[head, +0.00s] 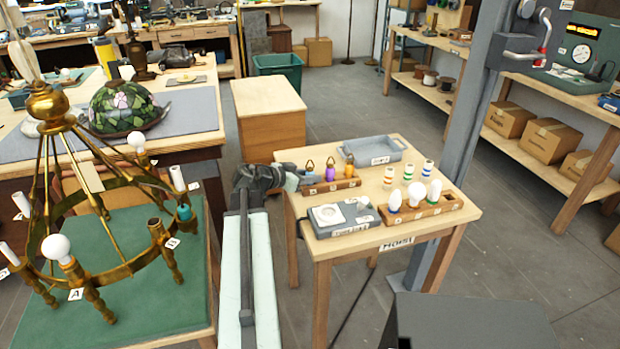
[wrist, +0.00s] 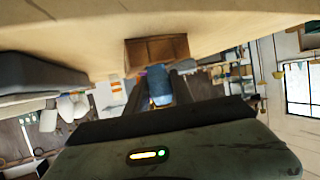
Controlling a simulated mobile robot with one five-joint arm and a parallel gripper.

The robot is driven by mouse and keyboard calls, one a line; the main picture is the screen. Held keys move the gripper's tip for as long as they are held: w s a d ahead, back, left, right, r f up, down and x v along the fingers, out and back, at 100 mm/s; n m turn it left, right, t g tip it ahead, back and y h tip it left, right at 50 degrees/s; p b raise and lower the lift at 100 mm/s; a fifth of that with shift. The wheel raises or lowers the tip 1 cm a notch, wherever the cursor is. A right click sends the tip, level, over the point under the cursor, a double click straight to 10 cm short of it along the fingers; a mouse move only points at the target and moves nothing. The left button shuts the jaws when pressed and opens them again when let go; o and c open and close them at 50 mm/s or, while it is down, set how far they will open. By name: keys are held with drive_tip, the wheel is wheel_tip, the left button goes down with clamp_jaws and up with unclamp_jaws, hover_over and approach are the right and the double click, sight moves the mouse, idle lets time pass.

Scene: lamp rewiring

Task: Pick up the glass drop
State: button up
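A small wooden rack (head: 334,187) on the hoist table holds a row of hooked glass drops: a blue one (head: 309,170) at the left, a purple one (head: 330,172) and an orange one (head: 349,170). My gripper (head: 290,181) is at the rack's left end, beside the blue drop. In the wrist view, a blue drop (wrist: 159,87) shows between the two dark fingers of my gripper (wrist: 159,92), with the rack (wrist: 155,50) beyond it. Whether the fingers touch it is not clear. The drop's lower part is hidden in the head view.
The table (head: 405,225) also carries a grey tray (head: 372,150), a grey tester box (head: 340,218), a rack of bulbs (head: 424,209) and several striped bulb-like pieces. A brass chandelier (head: 110,265) stands on a green bench at left. A grey post (head: 455,150) rises behind the table.

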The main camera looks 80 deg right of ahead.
clamp_jaws()
drive_tip(key=shift+r, duration=0.1)
wheel_tip(320, 180, up, 10)
drive_tip(key=p, duration=1)
